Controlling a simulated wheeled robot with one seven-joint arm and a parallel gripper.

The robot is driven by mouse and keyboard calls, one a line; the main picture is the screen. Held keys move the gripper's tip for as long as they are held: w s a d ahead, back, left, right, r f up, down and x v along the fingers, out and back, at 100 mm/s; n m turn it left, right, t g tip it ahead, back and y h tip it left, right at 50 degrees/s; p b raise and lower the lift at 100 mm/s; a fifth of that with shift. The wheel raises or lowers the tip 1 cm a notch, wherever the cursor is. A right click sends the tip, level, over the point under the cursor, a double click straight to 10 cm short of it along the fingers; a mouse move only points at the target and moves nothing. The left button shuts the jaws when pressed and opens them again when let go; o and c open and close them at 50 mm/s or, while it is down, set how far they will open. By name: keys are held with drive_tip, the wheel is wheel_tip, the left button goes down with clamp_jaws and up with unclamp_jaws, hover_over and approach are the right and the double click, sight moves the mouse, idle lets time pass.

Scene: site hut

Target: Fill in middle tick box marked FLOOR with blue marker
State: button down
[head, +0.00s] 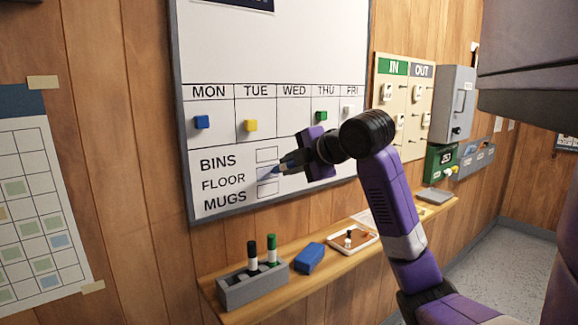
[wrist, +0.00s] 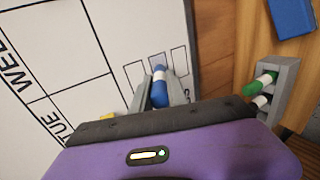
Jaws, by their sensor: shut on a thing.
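The whiteboard (head: 225,150) hangs on the wood wall, with rows BINS, FLOOR and MUGS and a tick box beside each. The middle FLOOR box (head: 264,174) is partly covered by the marker's tip end, so I cannot tell how much blue is in it. My gripper (head: 290,161) is shut on the blue marker, which points at the board. In the wrist view, the blue marker (wrist: 159,93) sits between the two grey fingers, its tip end over the middle box. I cannot tell whether the tip touches the board.
Below the board, a shelf (head: 325,262) carries a grey marker holder (head: 254,290) with black and green markers, a blue eraser (head: 310,257) and a small tray (head: 352,240). Coloured magnets sit on the board above the tick boxes. A key board (head: 404,105) hangs to the right.

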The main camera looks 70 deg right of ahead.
drive_tip(key=shift+d, duration=0.1)
drive_tip(key=shift+s+d, duration=0.15)
drive_tip(key=shift+d, duration=0.2)
idle(0.9)
drive_tip(key=shift+a, duration=0.1)
drive_tip(key=shift+w+a, duration=0.2)
drive_tip(key=shift+a, duration=0.15)
idle(0.4)
drive_tip(key=shift+w+a, duration=0.1)
drive_tip(key=shift+w+a, duration=0.25)
drive_tip(key=shift+a, duration=0.05)
idle(0.3)
drive_tip(key=shift+w+a, duration=0.2)
drive_tip(key=shift+a, duration=0.3)
